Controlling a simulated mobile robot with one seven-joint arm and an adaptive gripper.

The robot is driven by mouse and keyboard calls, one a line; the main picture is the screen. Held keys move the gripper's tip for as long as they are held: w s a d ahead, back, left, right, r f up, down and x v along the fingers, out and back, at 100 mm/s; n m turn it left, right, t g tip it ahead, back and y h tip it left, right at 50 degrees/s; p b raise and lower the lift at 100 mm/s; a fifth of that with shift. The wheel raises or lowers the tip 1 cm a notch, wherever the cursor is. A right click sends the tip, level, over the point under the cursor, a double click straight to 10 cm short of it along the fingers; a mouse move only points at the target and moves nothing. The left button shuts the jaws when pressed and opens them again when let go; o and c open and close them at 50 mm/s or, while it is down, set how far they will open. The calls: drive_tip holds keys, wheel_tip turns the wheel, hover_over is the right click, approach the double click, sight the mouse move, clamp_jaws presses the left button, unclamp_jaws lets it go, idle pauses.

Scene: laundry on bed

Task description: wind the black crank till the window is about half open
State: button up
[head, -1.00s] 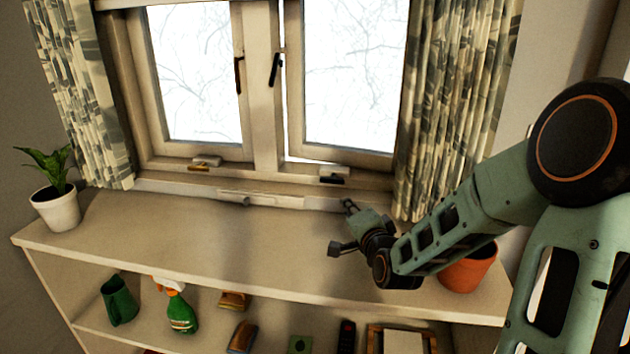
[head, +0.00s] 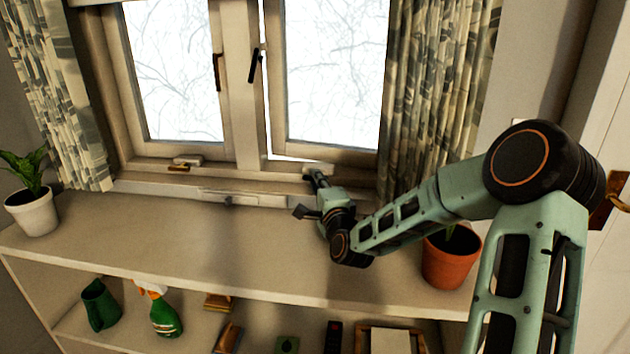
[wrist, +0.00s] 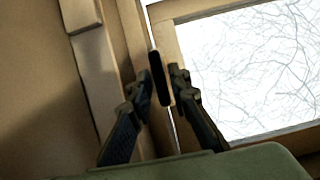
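The right window sash (head: 335,155) has thin bright gaps along its left and bottom edges, so it looks slightly ajar. The black crank (wrist: 160,78) is a short dark bar at the sill below this sash. My gripper (head: 318,180) reaches to it from the front and mostly hides it in the head view. In the wrist view my gripper's fingers (wrist: 159,88) stand on either side of the crank, close to it. A small gap seems to show on the left, so the fingers look open; contact is hard to tell.
A brown crank (head: 179,167) sits under the left sash. A terracotta pot (head: 450,262) stands near my arm, and a white potted plant (head: 33,212) stands far left. The right curtain (head: 435,100) hangs close by. The shelf top (head: 180,245) is mostly clear.

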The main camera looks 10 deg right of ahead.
drive_tip(key=shift+w+a, duration=0.1)
drive_tip(key=shift+w, duration=0.85)
clamp_jaws()
drive_tip(key=shift+n, duration=0.3)
